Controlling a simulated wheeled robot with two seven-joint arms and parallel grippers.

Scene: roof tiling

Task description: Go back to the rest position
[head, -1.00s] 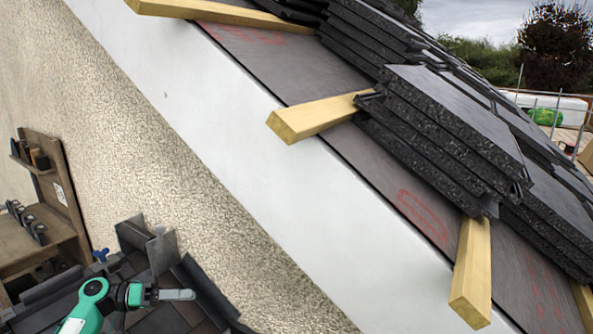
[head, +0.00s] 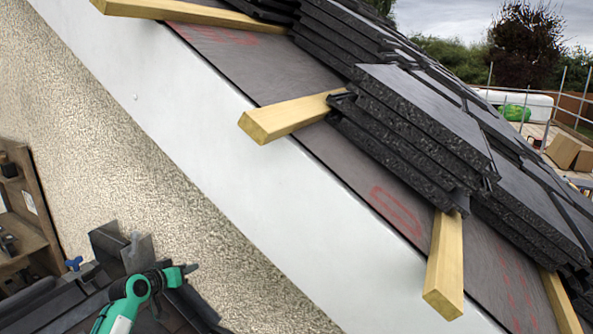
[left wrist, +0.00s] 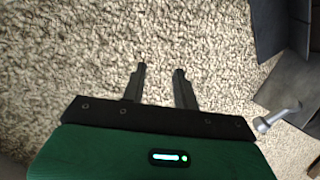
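My left gripper (head: 191,268) is at the lower left of the head view, on a green and black arm, in front of the rough beige wall (head: 130,160). In the left wrist view its two dark fingers (left wrist: 160,72) are apart with nothing between them. Behind them is only the pebbly wall surface. My right gripper is in neither view.
The sloping roof has stacks of dark tiles (head: 420,120) on yellow battens (head: 290,117). A white verge board (head: 250,190) runs along its edge. Dark angled pieces (head: 120,248) lie near my left arm. A wooden shelf unit (head: 25,205) stands at the left.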

